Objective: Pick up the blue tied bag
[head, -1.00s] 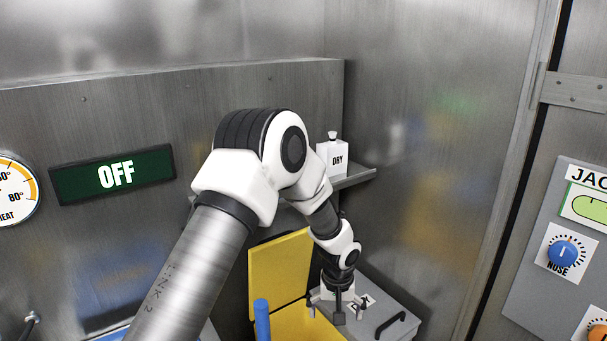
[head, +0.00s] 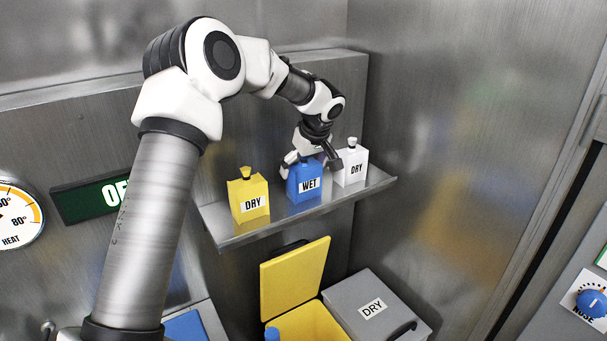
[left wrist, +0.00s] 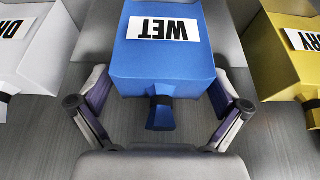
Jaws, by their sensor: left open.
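The blue tied bag (head: 306,186), labelled WET, stands upright on the metal shelf (head: 230,232) between a yellow bag and a white bag. In the left wrist view the blue bag (left wrist: 165,65) lies ahead with its tied neck pointing toward my palm. My left gripper (head: 312,163) is at the bag's top. Its fingers are open, one on each side of the neck and the bag's near end, in the left wrist view (left wrist: 160,98). Whether a finger touches the bag I cannot tell. My right gripper is not in view.
The yellow bag (head: 247,196), labelled DRY, is at the left and the white bag (head: 352,164), labelled DRY, is close at the right. Below are an open yellow bin (head: 295,280) and a closed grey DRY bin (head: 385,295). A metal wall stands behind the shelf.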

